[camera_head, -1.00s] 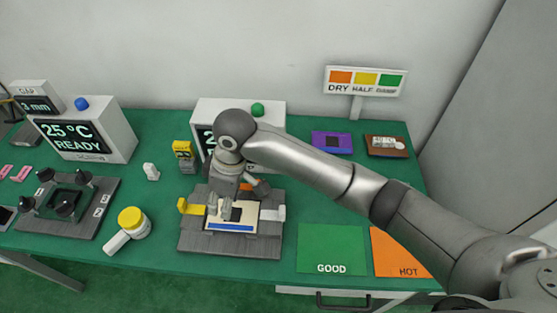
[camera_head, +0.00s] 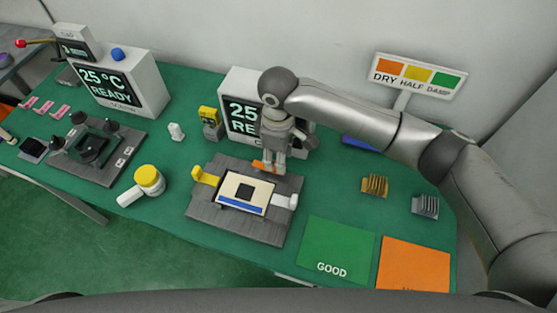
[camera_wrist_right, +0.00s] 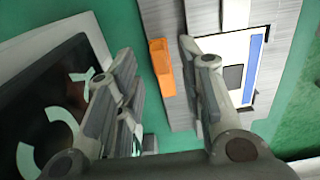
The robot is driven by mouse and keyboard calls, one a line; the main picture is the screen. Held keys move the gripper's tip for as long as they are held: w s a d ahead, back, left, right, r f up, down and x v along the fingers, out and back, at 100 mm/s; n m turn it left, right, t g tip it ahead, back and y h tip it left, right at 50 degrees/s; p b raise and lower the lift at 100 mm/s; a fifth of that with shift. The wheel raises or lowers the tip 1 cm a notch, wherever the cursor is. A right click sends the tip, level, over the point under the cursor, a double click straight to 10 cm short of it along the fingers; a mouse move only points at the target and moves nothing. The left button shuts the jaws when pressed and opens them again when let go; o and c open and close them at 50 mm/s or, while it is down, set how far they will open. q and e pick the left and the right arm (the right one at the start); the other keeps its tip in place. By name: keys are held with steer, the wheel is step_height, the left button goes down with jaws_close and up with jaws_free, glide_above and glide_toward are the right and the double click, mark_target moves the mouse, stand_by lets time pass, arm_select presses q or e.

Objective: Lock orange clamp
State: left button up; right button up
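The orange clamp (camera_head: 258,166) sits at the back edge of the grey fixture (camera_head: 265,230). It also shows in the right wrist view (camera_wrist_right: 160,68) as a short upright orange piece. My right gripper (camera_head: 273,168) is just above and behind it, pointing down. In the wrist view its fingers (camera_wrist_right: 157,55) are spread, with the orange clamp in the gap between them; I cannot tell whether either finger touches it. A cream plate (camera_head: 235,187) with a dark square and blue strip lies in the fixture, between a yellow clamp (camera_head: 205,176) and a white clamp (camera_head: 285,201). My left gripper is out of view.
A READY display box (camera_head: 120,85) stands at the back left; another display box (camera_head: 240,90) stands close behind my right gripper. A yellow-topped white item (camera_head: 149,180) lies left of the fixture. A green GOOD mat (camera_head: 338,250) and orange mat (camera_head: 413,265) lie to the right.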

steer(key=shift+f, duration=1.8)
jaws_close()
